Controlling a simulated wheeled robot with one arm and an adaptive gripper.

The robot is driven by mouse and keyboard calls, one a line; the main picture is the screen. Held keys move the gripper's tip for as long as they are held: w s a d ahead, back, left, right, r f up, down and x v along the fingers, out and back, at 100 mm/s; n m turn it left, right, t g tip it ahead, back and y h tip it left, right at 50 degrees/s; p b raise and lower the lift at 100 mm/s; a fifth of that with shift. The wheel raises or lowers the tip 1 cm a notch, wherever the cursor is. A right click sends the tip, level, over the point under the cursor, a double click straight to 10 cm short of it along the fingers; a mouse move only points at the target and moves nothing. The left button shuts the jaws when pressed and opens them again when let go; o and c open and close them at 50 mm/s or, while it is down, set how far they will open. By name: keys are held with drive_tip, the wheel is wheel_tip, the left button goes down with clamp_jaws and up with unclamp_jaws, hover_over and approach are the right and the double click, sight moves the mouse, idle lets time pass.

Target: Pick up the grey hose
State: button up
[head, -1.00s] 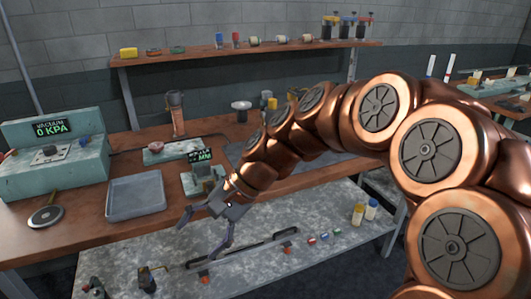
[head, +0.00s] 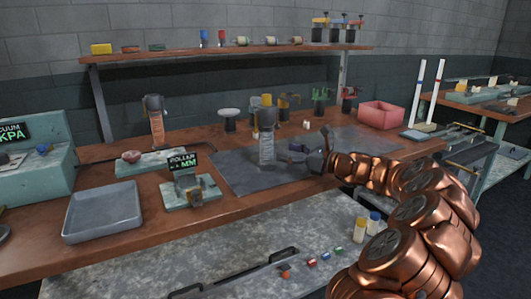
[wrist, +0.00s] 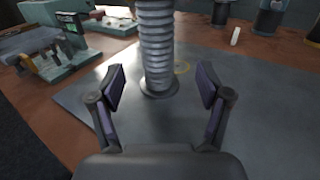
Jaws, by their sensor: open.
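A grey ribbed hose (head: 266,147) stands upright on a dark grey mat (head: 230,180) on the workbench in the head view. Its top end has a dark fitting. In the wrist view the hose (wrist: 157,50) rises just beyond my fingertips, roughly centred between them, with its foot on the mat. My gripper (head: 314,152) is to the right of the hose, apart from it. In the wrist view my gripper (wrist: 160,88) is open and empty, with its two purple-padded fingers spread. The hose's top is cut off in the wrist view.
A roller device (head: 188,188) and a grey tray (head: 103,212) are on the bench to the left. A similar upright piece (head: 156,122) stands farther back. A shelf (head: 230,51) runs above.

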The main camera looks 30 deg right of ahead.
sight(266, 146)
drive_tip(key=x, duration=0.3)
drive_tip(key=shift+w+a, duration=0.2)
drive_tip(key=shift+a, duration=0.1)
drive_tip(key=shift+b+x, duration=0.55)
drive_tip(key=shift+x, duration=1.5)
drive_tip(key=shift+r, duration=0.1)
clamp_jaws()
